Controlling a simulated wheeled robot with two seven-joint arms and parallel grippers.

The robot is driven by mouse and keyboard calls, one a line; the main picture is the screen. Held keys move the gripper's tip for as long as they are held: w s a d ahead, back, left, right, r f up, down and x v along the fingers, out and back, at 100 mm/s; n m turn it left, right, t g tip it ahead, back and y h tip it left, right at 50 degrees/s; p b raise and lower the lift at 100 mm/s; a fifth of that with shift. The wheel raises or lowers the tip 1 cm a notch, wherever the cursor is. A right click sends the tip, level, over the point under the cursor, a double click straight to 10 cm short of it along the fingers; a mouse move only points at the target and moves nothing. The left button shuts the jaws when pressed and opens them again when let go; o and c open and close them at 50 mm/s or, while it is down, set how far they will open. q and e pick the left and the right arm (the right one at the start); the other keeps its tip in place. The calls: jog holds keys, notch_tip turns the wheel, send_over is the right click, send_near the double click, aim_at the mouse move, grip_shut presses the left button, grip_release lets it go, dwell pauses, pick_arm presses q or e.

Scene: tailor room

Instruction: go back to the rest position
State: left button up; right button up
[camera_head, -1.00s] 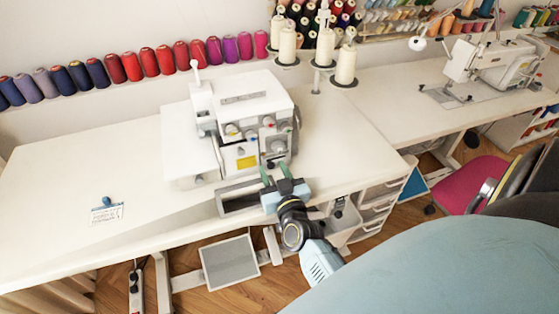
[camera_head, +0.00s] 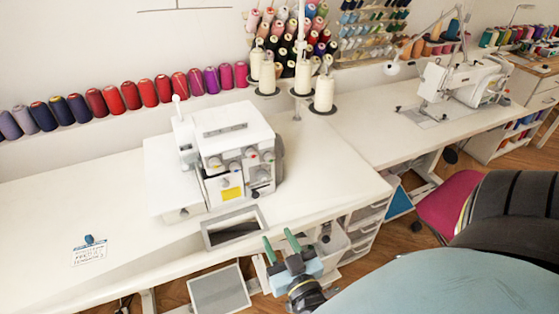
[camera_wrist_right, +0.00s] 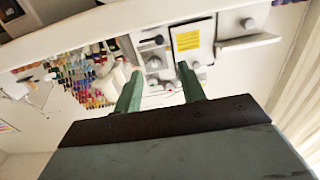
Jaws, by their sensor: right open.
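My right gripper (camera_head: 281,247) is open and empty, with two green fingers apart. It is in front of the table's front edge, below and right of the white serger (camera_head: 228,150). In the right wrist view my right gripper (camera_wrist_right: 158,88) points toward the serger (camera_wrist_right: 190,38), with clear space between its fingers. My left gripper is not in view.
The white table (camera_head: 90,195) bears the serger, a grey-framed opening (camera_head: 233,227) and a small card (camera_head: 89,252) with a blue top. White drawers (camera_head: 362,232) stand under the table. A pink chair (camera_head: 447,203) is at the right.

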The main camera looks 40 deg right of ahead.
dwell(0.4)
jog(key=s+a+f+n+g+y, duration=0.1)
jog(key=s+a+f+g+y, duration=0.15)
jog(key=f, duration=0.55)
jog(key=s+a+f+n+g+y, duration=0.2)
jog(key=a+f, duration=0.1)
jog(key=f, duration=0.6)
jog(key=s+a+f+n+g+y, duration=0.1)
jog(key=s+a+f+g+y, duration=0.15)
jog(key=f, duration=0.55)
jog(key=s+d+f+n+g, duration=0.1)
jog(key=s+d+f+g, duration=0.2)
jog(key=s+f, duration=0.4)
jog(key=s+d+f+n+g+h, duration=0.1)
jog(key=s+d+f+g, duration=0.3)
jog(key=s, duration=1.1)
notch_tip(320, 180, down, 4)
jog(key=shift+s+r+g+h, duration=0.15)
jog(key=shift+g+h, duration=0.15)
jog(key=shift+g, duration=0.8)
jog(key=shift+c, duration=0.4)
